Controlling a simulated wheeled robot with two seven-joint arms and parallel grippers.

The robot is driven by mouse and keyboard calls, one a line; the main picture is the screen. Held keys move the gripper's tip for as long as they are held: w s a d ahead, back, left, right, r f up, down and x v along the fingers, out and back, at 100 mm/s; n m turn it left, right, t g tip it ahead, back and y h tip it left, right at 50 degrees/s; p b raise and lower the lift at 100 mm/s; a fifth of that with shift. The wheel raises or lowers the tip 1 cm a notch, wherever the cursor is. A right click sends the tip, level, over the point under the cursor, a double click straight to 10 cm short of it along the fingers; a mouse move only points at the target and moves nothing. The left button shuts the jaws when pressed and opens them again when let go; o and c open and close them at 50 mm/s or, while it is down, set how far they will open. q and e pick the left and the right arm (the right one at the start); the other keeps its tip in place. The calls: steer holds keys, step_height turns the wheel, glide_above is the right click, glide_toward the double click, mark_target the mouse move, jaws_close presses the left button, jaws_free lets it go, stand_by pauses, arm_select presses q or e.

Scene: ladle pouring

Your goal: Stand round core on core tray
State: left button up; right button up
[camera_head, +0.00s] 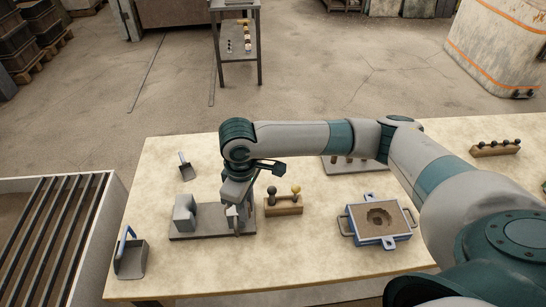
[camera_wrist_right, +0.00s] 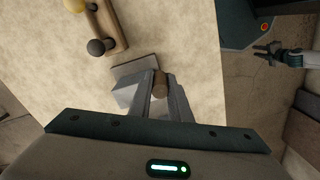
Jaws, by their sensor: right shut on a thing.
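My right gripper (camera_head: 237,222) is low over a grey plate with an upright grey block, at the left of the table. In the right wrist view the gripper (camera_wrist_right: 160,97) is shut on a small brown round core (camera_wrist_right: 159,84). The fingers hide part of the core, and I cannot tell whether it touches the plate. The grey plate (camera_head: 212,236) also shows behind the fingers. A dark tray (camera_head: 334,171) with several small brown pieces lies farther back, partly behind my arm. I cannot tell which of the two is the core tray. My left gripper (camera_wrist_right: 265,51) shows small in the wrist view.
A wooden holder (camera_head: 283,209) with a dark and a yellow knob stands right of the gripper. A blue-framed sand mould (camera_head: 381,222) is farther right. A blue-handled scoop (camera_head: 130,258) and a small trowel (camera_head: 185,168) lie at the left. Bare table surrounds them.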

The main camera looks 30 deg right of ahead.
steer(key=w+d+f+m+b, duration=0.1)
steer(key=d+f+m+b, duration=0.2)
steer(key=f+m+b, duration=0.2)
steer(key=m, duration=0.3)
steer(key=shift+w+d, duration=0.2)
steer(key=shift+d, duration=0.15)
steer(key=shift+s, duration=0.1)
